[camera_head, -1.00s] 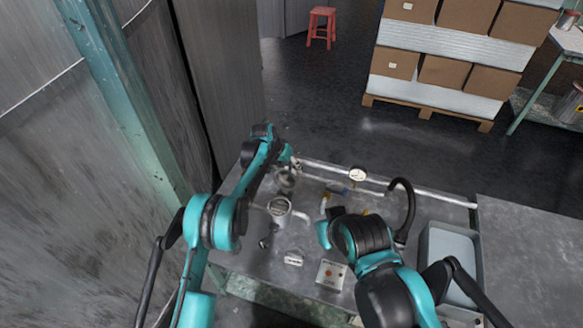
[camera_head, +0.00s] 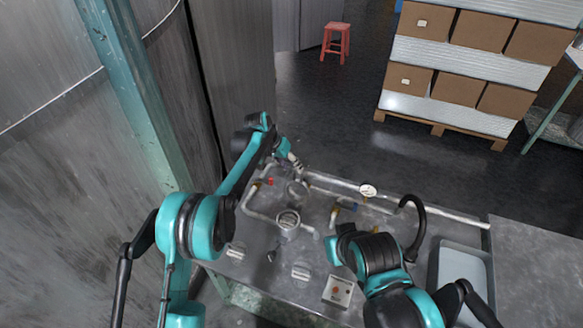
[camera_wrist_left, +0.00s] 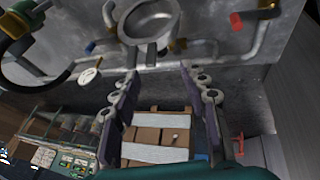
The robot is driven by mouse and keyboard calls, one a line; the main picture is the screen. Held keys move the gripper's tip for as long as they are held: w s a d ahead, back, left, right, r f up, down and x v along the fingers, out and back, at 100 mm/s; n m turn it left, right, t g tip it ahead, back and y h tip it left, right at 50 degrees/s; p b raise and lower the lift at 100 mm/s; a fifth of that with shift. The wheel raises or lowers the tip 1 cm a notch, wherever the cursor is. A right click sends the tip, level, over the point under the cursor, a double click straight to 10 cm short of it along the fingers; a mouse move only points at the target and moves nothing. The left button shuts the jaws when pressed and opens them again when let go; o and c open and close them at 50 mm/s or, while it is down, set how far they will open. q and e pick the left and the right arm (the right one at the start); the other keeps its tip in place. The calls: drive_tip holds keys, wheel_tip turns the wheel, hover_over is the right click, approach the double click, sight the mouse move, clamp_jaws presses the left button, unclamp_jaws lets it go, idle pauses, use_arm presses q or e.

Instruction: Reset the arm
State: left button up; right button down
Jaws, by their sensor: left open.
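My left arm reaches from the lower left up over the far left end of the grey metal bench (camera_head: 320,250). Its gripper (camera_head: 296,164) shows small in the head view, above the back edge. In the left wrist view the two fingers (camera_wrist_left: 160,72) stand apart with nothing between them. A round metal cup-like fitting (camera_wrist_left: 150,22) lies beyond the fingertips, apart from them. My right arm comes in from the lower right and bends over the bench; its gripper is hidden.
The bench carries pipes (camera_head: 255,213), a round fitting (camera_head: 288,221), a dial gauge (camera_head: 368,190), a red-button box (camera_head: 338,291), a black curved spout (camera_head: 414,228) and a grey tray (camera_head: 462,252). A teal post (camera_head: 140,90) stands close left. Boxes on a pallet (camera_head: 463,90) stand behind.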

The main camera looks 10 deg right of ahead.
use_arm(q)
drive_tip(key=s+a+r+n+t+y, duration=0.1)
drive_tip(key=s+a+r+n+t, duration=0.1)
drive_tip(key=s+a+r, duration=0.7)
drive_tip(key=s+a+r+n+t+y, duration=0.1)
drive_tip(key=s+a+r+n, duration=0.1)
drive_tip(key=s+a+r, duration=0.7)
drive_tip(key=s+a+f+n+t+y, duration=0.1)
drive_tip(key=s+a+f, duration=0.2)
drive_tip(key=s+a, duration=0.4)
drive_tip(key=s+a+f+n+t+y, duration=0.1)
drive_tip(key=s+a+f, duration=0.3)
drive_tip(key=s+a, duration=0.4)
drive_tip(key=s+n+y, duration=0.1)
drive_tip(key=s, duration=0.3)
drive_tip(key=shift+a+t, duration=0.15)
drive_tip(key=shift+t, duration=0.15)
drive_tip(key=shift+s, duration=0.1)
drive_tip(key=shift+c, duration=1.2)
